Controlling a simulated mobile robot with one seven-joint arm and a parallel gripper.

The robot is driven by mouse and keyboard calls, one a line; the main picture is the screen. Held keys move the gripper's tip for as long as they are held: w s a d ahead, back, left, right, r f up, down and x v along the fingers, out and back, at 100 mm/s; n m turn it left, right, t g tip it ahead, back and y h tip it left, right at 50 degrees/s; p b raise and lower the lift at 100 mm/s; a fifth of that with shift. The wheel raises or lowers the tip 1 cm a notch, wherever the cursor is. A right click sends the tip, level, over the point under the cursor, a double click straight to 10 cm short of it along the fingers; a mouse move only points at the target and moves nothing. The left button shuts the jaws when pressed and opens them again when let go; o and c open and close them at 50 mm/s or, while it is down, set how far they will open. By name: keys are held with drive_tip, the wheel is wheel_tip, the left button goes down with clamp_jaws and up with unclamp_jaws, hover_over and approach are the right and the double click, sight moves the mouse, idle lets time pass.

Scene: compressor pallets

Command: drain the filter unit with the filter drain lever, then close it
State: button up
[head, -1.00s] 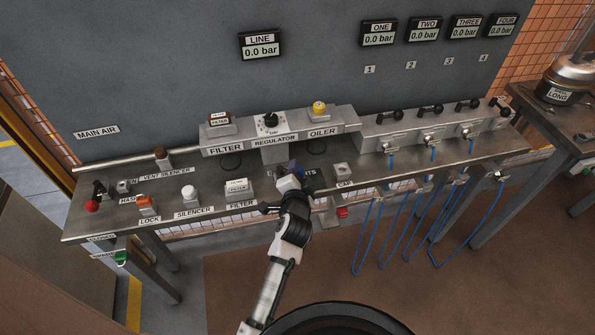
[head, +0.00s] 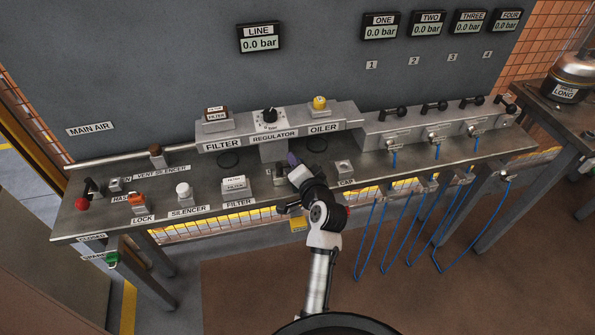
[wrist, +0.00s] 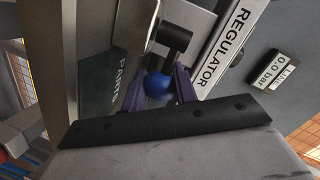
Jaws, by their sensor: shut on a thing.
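The filter unit (head: 222,146) is the left block of the labelled row on the bench, with a dark round bowl (head: 228,160) under it. I cannot make out a drain lever on it in the head view. My gripper (head: 293,160) is right of the filter unit, in front of the regulator (head: 273,136). In the wrist view its purple fingers (wrist: 158,92) are shut on a blue ball (wrist: 157,84), close to a dark cylinder (wrist: 175,38). I cannot tell what the ball is attached to. My wrist hides part of the bench there.
The oiler (head: 322,127) stands right of the regulator. A spare filter box (head: 235,185), a silencer (head: 184,191) and an orange lock (head: 138,203) lie along the bench front. Blue hoses (head: 408,213) hang at the right. The line gauge (head: 261,38) reads 0.0 bar.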

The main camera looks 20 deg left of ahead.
drive_tip(key=shift+w, duration=0.1)
drive_tip(key=o, duration=0.9)
drive_tip(key=shift+o, duration=0.2)
drive_tip(key=b+v, duration=0.4)
drive_tip(key=v, duration=1)
drive_tip(key=shift+w, duration=0.15)
